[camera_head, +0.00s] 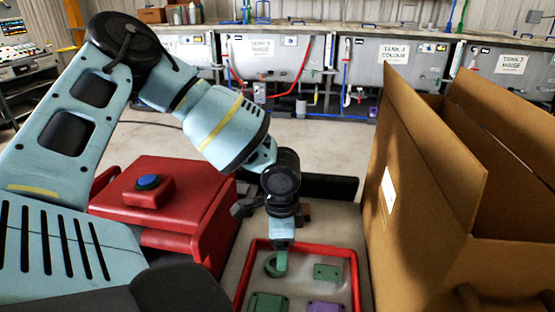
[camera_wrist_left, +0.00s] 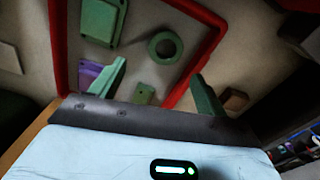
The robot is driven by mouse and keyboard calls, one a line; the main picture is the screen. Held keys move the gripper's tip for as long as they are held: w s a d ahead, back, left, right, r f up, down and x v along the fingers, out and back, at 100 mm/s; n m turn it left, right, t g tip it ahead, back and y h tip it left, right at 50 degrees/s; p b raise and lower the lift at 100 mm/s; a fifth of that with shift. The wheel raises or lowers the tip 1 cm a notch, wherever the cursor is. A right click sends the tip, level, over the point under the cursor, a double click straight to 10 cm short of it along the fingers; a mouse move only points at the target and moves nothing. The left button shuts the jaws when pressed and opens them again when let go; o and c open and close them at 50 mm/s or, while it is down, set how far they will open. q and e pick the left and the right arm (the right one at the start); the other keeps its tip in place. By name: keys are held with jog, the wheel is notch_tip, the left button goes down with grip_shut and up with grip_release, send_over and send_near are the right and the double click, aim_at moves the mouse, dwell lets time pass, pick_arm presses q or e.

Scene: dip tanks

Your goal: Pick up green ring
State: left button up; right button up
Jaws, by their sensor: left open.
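The green ring (camera_head: 269,267) lies flat in a shallow red-rimmed tray (camera_head: 356,278), partly hidden by my left fingertips in the head view. My left gripper (camera_head: 281,258) points down over the tray at the ring. In the left wrist view the ring (camera_wrist_left: 152,47) lies beyond the open fingers (camera_wrist_left: 158,87), roughly centred between them and not held. The tray's red rim (camera_wrist_left: 60,45) also shows there. Whether a finger touches the ring cannot be told. My right gripper is not in view.
Green parts (camera_head: 327,272) (camera_head: 267,303) and a purple part (camera_head: 325,307) share the tray. A tall open cardboard box (camera_head: 420,190) stands close on the right. A red case (camera_head: 190,205) with a blue button is on the left. Labelled tanks (camera_head: 265,60) line the back.

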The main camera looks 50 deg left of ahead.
pick_arm(q)
jog(key=shift+a+f, duration=0.2)
jog(key=shift+f, duration=0.95)
jog(key=shift+a+f, duration=0.15)
jog(key=shift+f, duration=1)
jog(key=shift+a+f, duration=0.2)
jog(key=shift+f, duration=0.95)
jog(key=c, duration=1.1)
jog(key=shift+o, duration=0.2)
notch_tip(320, 180, up, 10)
jog(key=shift+p, duration=0.4)
